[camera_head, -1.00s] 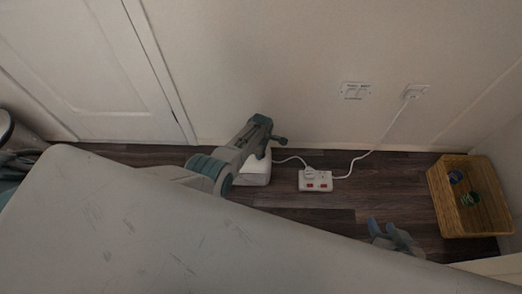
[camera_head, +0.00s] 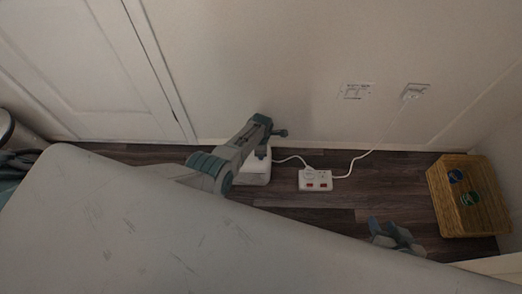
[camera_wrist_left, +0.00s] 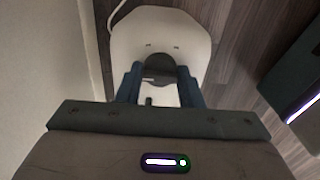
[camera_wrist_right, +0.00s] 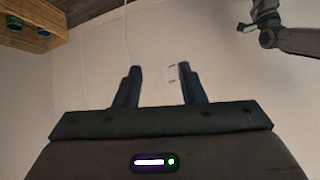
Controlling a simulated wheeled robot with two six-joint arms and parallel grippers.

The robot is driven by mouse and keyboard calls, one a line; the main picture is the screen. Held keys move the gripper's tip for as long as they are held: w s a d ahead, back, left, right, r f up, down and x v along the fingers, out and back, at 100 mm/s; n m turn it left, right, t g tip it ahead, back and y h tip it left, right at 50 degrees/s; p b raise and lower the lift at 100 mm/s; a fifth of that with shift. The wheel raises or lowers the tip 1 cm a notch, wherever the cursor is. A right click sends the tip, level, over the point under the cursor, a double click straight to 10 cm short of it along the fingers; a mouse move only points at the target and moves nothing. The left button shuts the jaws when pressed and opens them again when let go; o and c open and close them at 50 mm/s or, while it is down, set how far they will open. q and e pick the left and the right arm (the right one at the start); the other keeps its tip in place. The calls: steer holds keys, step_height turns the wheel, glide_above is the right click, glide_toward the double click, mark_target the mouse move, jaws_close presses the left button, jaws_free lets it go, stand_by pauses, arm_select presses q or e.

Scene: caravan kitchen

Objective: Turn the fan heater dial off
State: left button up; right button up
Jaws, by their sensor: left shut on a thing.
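The white fan heater (camera_head: 257,168) stands on the floor by the wall, partly hidden by my left arm in the head view. In the left wrist view its white top (camera_wrist_left: 190,28) shows with a dark round dial (camera_wrist_left: 160,66) on it. My left gripper (camera_wrist_left: 160,78) has its fingers on either side of the dial and is shut on it. The fingertips partly cover the dial, and its marking is too small to read. My right gripper (camera_wrist_right: 160,75) is open and empty, with its fingers apart; the head view shows it low at the right (camera_head: 392,232).
A wicker basket (camera_head: 440,190) with round blue and green items stands at the far right. A large pale surface fills the foreground.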

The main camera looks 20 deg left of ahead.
steer(key=shift+s, duration=0.1)
arm_select(q)
steer(key=o, duration=0.8)
steer(key=shift+o, duration=1)
arm_select(e)
steer(key=shift+s+f, duration=0.2)
steer(key=shift+s, duration=0.05)
arm_select(q)
step_height(320, 180, up, 11)
steer(key=p, duration=0.5)
steer(key=shift+p, duration=0.3)
arm_select(e)
steer(key=s+d+r+g+h, duration=0.2)
steer(key=s+d+r+g, duration=0.1)
steer(key=d+r+g, duration=0.1)
steer(key=shift+r+n+g, duration=0.35)
steer(key=shift+n+g, duration=0.05)
steer(key=shift+g, duration=0.1)
arm_select(q)
steer(key=shift+s+a+f, duration=0.1)
steer(key=shift+f, duration=0.05)
arm_select(e)
steer(key=shift+s, duration=0.1)
